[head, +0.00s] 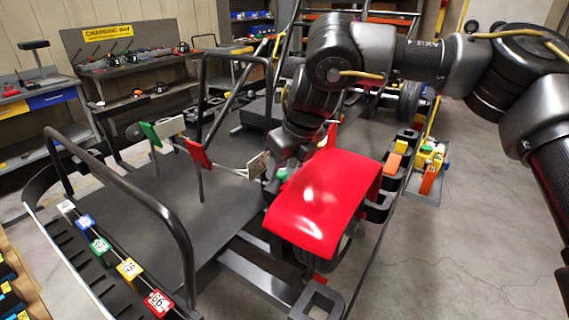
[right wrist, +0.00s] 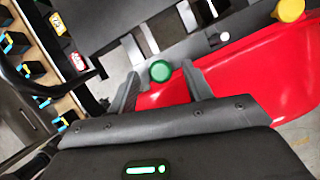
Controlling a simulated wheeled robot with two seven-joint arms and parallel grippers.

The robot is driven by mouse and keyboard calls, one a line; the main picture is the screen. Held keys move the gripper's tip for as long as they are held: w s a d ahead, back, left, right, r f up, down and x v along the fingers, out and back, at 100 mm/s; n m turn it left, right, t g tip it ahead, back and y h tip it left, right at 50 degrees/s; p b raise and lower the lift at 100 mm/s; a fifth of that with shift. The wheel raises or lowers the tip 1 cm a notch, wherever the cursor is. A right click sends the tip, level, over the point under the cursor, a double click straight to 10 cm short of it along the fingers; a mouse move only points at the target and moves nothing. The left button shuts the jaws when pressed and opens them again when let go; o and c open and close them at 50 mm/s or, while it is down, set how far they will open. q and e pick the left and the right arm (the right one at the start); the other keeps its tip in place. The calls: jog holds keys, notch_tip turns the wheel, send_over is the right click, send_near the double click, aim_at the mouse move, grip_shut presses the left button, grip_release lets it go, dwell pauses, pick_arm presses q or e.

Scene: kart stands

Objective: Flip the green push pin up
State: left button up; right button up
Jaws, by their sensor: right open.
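The green push pin (head: 281,174) is a small round knob at the left edge of the red curved panel in the head view. In the right wrist view the green push pin (right wrist: 160,71) shows between the two fingers, with the red panel (right wrist: 235,75) behind and right of it. My right gripper (right wrist: 162,78) is open, one finger on each side of the pin; I cannot tell whether either finger touches it. In the head view my right gripper (head: 279,162) reaches down beside the pin, and its fingers are partly hidden. My left gripper is out of view.
A yellow knob (right wrist: 290,10) sits at the panel's far edge in the wrist view. Black tubular rails (head: 125,180) and small coloured flags (head: 198,152) stand left of the red panel (head: 318,200). Numbered tags (head: 128,268) line the front-left edge. Concrete floor is free at the right.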

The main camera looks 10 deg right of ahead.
jog(key=b+v, duration=0.1)
jog(key=v, duration=1)
jog(key=shift+b, duration=0.35)
